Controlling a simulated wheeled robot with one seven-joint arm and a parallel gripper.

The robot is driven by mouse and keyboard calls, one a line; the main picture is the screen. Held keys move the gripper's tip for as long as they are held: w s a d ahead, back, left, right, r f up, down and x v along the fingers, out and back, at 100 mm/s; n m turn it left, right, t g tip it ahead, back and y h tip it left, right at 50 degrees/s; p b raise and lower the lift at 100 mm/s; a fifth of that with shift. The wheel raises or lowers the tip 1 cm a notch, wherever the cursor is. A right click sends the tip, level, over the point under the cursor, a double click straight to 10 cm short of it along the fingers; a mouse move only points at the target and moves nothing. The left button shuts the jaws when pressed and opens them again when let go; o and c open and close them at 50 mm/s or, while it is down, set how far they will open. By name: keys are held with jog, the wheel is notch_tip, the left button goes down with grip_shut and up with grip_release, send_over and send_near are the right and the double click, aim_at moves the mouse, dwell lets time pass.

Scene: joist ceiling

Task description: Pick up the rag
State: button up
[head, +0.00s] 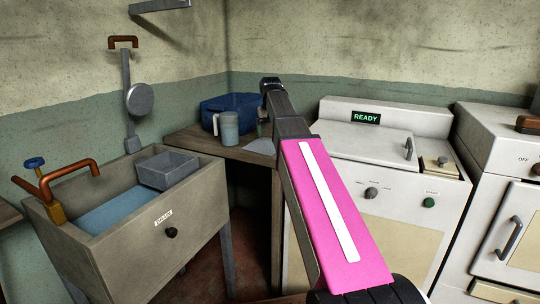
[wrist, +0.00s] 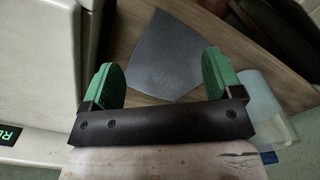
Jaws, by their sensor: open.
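The rag looks to be a flat grey cloth (wrist: 163,55) lying on a wooden counter (wrist: 118,20) in the wrist view. In the head view a small part of it (head: 262,146) shows at the counter's front, the rest hidden by my arm. My gripper (wrist: 160,68) is open, its two green fingers apart with nothing between them. In the picture the fingertips lie over the near part of the cloth; I cannot tell the height above it. In the head view the gripper is mostly hidden behind my arm.
A grey-blue mug (head: 228,128) stands on the counter left of the cloth, with a blue bin (head: 232,106) behind. A white machine with a READY display (head: 366,118) is close on the right. A sink (head: 125,215) is to the left.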

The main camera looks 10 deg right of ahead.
aim_at(270, 155)
jog(key=shift+f, duration=4.2)
grip_shut()
notch_tip(270, 155, up, 12)
